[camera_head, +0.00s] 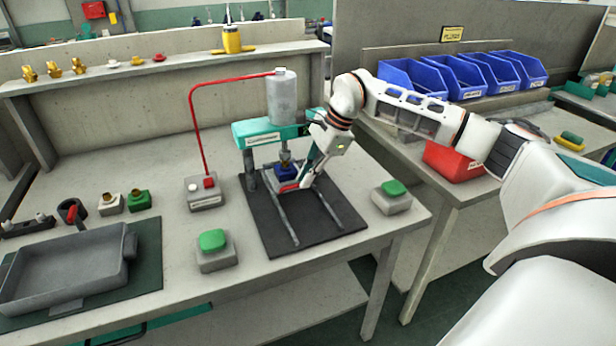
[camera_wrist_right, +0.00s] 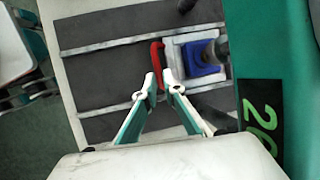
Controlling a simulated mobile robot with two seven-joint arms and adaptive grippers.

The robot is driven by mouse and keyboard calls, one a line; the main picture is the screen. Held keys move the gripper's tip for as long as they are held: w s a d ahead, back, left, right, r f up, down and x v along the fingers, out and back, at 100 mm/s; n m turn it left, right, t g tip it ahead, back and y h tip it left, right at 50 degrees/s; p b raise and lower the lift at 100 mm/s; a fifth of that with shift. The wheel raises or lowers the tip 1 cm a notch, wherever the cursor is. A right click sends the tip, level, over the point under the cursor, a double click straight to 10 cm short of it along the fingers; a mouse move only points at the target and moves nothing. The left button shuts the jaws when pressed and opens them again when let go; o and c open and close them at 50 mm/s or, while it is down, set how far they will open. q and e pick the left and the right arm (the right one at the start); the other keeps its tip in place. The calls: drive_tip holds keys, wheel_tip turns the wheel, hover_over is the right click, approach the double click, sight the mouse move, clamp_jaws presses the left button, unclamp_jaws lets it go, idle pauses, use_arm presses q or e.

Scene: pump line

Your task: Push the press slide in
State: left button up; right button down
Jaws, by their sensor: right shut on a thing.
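The press (camera_head: 262,134) has a teal frame with a grey cylinder on top and stands at the back of a dark mat. Its slide, a light metal plate (camera_wrist_right: 173,52), carries a blue part (camera_wrist_right: 200,58), which also shows under the press head in the head view (camera_head: 287,170). The slide's red handle (camera_wrist_right: 157,63) is on the near side of the plate. My right gripper (camera_wrist_right: 161,80) is shut on this handle; in the head view the right gripper (camera_head: 303,182) covers part of the slide. My left gripper is in neither view.
Two rails (camera_head: 283,215) run forward from the press over the black mat (camera_head: 330,207). Green push buttons stand left (camera_head: 212,240) and right (camera_head: 393,188) of the mat. A grey tray (camera_head: 60,275) lies farther left.

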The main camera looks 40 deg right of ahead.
drive_tip(key=c, duration=2.6)
unclamp_jaws()
drive_tip(key=shift+w+d, duration=0.1)
drive_tip(key=shift+w, duration=0.05)
drive_tip(key=o, duration=0.4)
drive_tip(key=shift+w, duration=0.1)
drive_tip(key=shift+o, duration=0.2)
drive_tip(key=shift+r, duration=0.1)
drive_tip(key=v, duration=1.1)
drive_tip(key=shift+s+r, duration=0.2)
drive_tip(key=shift+r, duration=0.15)
